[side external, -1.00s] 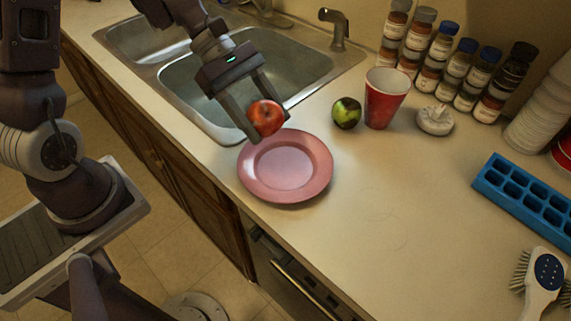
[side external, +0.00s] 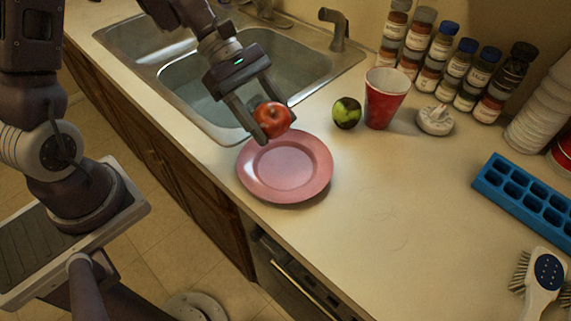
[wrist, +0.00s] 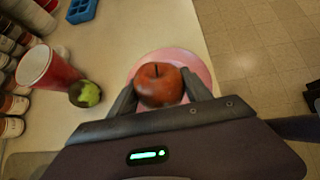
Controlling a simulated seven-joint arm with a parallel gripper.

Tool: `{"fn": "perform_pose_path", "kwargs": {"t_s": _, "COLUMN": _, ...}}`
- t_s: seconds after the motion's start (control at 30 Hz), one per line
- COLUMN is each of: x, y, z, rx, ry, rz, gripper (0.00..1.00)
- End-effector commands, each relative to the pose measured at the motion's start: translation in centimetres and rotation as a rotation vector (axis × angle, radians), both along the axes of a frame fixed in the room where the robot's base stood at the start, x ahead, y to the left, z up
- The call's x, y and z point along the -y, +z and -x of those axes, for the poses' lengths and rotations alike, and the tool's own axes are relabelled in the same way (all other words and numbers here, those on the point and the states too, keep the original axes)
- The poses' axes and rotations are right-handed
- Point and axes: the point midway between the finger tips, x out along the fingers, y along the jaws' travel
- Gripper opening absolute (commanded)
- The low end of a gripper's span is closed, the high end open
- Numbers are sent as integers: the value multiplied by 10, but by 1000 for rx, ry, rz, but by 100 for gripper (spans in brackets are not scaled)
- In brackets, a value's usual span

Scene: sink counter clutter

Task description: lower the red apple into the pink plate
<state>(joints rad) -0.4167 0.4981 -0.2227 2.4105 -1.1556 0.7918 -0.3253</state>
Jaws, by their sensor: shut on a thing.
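The red apple (side external: 272,119) is held between the two fingers of my gripper (side external: 268,124), above the far rim of the pink plate. The pink plate (side external: 310,179) lies flat and empty on the counter near its front edge. In the wrist view the apple (wrist: 158,86) sits between the fingertips of my gripper (wrist: 160,92), stem showing. The apple covers the middle of the plate (wrist: 197,63) there. A gap between the apple and the plate's surface is hard to measure.
A green apple (side external: 346,113) and a red cup (side external: 384,98) stand right of the plate. The sink (side external: 190,80) is behind and left. Spice jars (side external: 440,45) line the wall. A blue tray (side external: 530,198) and a brush (side external: 544,275) lie at right.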

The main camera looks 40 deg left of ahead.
Motion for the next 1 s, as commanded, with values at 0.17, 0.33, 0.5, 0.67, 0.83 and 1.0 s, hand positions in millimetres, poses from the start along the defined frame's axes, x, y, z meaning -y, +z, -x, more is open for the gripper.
{"fn": "perform_pose_path", "kwargs": {"t_s": 0.17, "x": 0, "y": -5, "z": 0, "rx": 1, "ry": -1, "rz": -1, "gripper": 10}}
{"fn": "perform_pose_path", "kwargs": {"t_s": 0.33, "x": 0, "y": -5, "z": 0, "rx": 1, "ry": -1, "rz": 0, "gripper": 10}}
{"fn": "perform_pose_path", "kwargs": {"t_s": 0.5, "x": 0, "y": -5, "z": 0, "rx": 1, "ry": -1, "rz": 0, "gripper": 10}}
{"fn": "perform_pose_path", "kwargs": {"t_s": 0.67, "x": 0, "y": -6, "z": 0, "rx": 1, "ry": -1, "rz": 0, "gripper": 10}}
{"fn": "perform_pose_path", "kwargs": {"t_s": 0.83, "x": 0, "y": -6, "z": 0, "rx": 1, "ry": -1, "rz": 0, "gripper": 63}}
{"fn": "perform_pose_path", "kwargs": {"t_s": 1.0, "x": 0, "y": -6, "z": 0, "rx": 1, "ry": -1, "rz": 0, "gripper": 82}}
